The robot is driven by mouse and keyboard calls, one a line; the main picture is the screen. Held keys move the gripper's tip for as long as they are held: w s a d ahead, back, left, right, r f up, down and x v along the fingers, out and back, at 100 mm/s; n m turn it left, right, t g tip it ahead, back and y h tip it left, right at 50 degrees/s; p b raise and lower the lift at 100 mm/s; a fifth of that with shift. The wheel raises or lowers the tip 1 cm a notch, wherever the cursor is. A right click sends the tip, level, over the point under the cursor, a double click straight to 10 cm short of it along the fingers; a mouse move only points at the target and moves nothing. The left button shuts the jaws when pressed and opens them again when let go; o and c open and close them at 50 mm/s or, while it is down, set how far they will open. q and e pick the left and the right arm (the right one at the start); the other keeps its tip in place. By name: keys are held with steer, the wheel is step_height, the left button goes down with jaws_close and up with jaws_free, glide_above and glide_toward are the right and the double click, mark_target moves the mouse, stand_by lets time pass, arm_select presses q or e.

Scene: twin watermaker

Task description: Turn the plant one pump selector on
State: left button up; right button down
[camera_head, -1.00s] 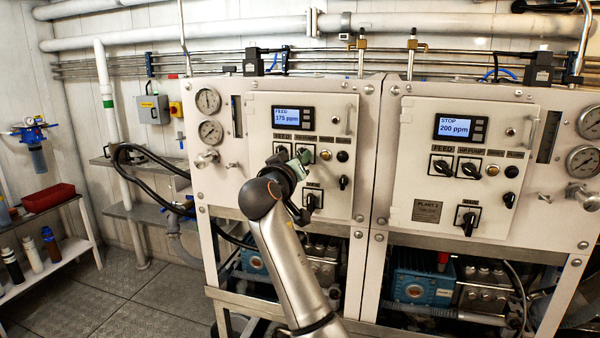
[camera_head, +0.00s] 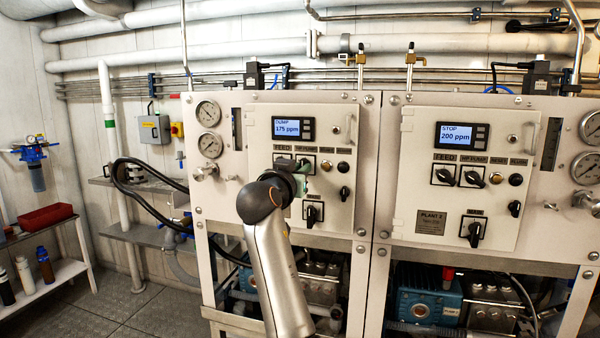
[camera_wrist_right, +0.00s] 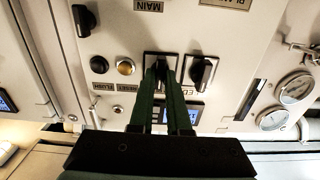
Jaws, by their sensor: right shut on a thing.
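The plant one panel (camera_head: 262,150) is the left one of two in the head view. Its display (camera_head: 293,128) reads DUMP, 175 ppm. My right gripper (camera_head: 303,176) is at the panel's selector row and hides most of the pump selector there. In the right wrist view, which is upside down, both fingers of my right gripper (camera_wrist_right: 161,82) are closed on the black handle of the pump selector (camera_wrist_right: 160,57). The feed selector (camera_wrist_right: 202,72) is right beside it in that view, apart from the fingers. My left gripper is in no view.
The main selector (camera_head: 312,213) is just below my gripper. A yellow button (camera_head: 327,166) and a black button (camera_head: 343,167) are to the right. The plant 2 panel (camera_head: 455,190) stands to the right, its display (camera_head: 461,135) reading STOP. A shelf with a red tray (camera_head: 46,217) is far left.

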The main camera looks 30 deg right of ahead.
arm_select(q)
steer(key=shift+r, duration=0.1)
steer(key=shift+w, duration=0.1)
arm_select(e)
steer(key=c, duration=0.9)
jaws_free()
arm_select(q)
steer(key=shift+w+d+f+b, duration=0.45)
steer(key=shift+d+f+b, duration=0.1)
steer(key=shift+b, duration=0.5)
arm_select(e)
steer(key=v, duration=1.2)
steer(key=shift+s+a, duration=0.15)
steer(key=shift+s, duration=0.1)
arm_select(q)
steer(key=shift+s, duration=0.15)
